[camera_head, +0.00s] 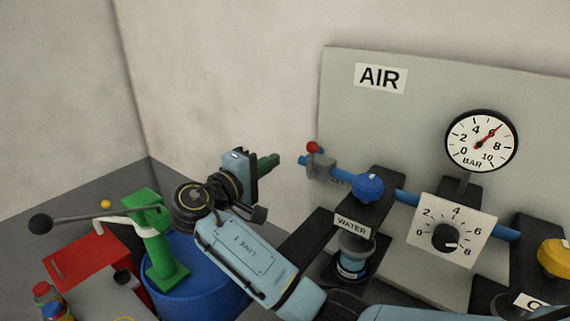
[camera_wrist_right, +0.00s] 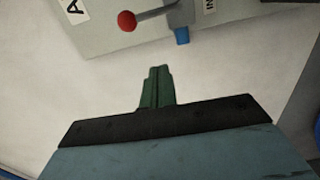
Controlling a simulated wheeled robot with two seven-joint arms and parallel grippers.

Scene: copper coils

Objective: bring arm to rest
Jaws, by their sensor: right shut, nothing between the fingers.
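My right gripper (camera_head: 270,162) is raised in front of the pale wall, left of the grey AIR panel (camera_head: 341,119). Its green fingers are shut and empty. In the right wrist view the closed fingers (camera_wrist_right: 157,87) point at the bare wall, below the red-knobbed lever (camera_wrist_right: 127,20). That lever (camera_head: 312,148) sits at the left end of the blue pipe in the head view, a little right of the fingertips and apart from them. My left gripper is not in view.
The panel carries a pressure gauge (camera_head: 481,141), a blue knob (camera_head: 368,187), a WATER unit (camera_head: 353,255), a dial plate (camera_head: 451,230) and a yellow knob (camera_head: 555,257). At the lower left stand a green hand pump (camera_head: 158,245), a blue drum (camera_head: 205,297) and a red box (camera_head: 88,262).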

